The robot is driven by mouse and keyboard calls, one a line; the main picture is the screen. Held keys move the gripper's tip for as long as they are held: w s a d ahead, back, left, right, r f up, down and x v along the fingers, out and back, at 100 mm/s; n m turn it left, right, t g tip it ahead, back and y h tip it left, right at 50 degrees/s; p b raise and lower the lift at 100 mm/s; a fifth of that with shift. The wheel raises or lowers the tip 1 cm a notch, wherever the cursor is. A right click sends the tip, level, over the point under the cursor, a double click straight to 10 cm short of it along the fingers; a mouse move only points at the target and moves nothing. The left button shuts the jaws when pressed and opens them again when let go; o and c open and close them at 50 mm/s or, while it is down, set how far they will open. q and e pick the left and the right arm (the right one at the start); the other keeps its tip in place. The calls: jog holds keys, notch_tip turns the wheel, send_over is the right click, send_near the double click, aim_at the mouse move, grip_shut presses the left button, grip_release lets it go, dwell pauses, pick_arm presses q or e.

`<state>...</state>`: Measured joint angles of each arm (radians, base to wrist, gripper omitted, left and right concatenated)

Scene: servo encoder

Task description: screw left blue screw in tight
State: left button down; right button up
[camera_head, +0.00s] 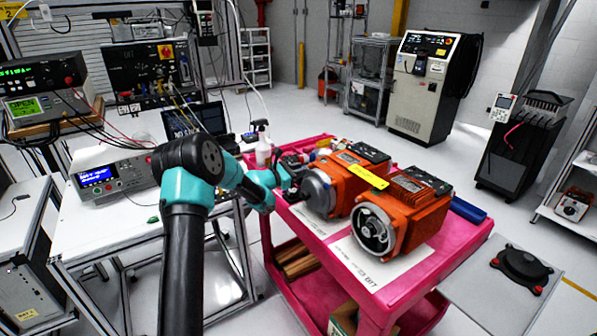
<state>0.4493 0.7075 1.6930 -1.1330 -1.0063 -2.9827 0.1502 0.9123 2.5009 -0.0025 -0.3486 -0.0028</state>
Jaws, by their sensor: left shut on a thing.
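Two orange servo motors lie side by side on the pink cart (455,258). The left motor (345,182) has a grey round end facing my left arm. The right motor (412,205) shows an open round end with a dark ring. My left gripper (292,172) is at the left motor's grey end, close against it. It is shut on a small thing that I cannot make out. The left blue screw is not distinguishable here; the gripper and arm cover that spot. My right gripper is not in view.
A spray bottle (262,146) and small coloured items stand behind the left motor. A blue object (468,210) lies at the cart's right edge. A white bench (110,225) with instruments stands left.

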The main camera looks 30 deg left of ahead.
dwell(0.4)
pick_arm(q)
jog(key=c, duration=1.3)
grip_release()
jog(key=shift+s+a, duration=0.1)
jog(key=o, duration=0.3)
jog(key=shift+o, duration=0.2)
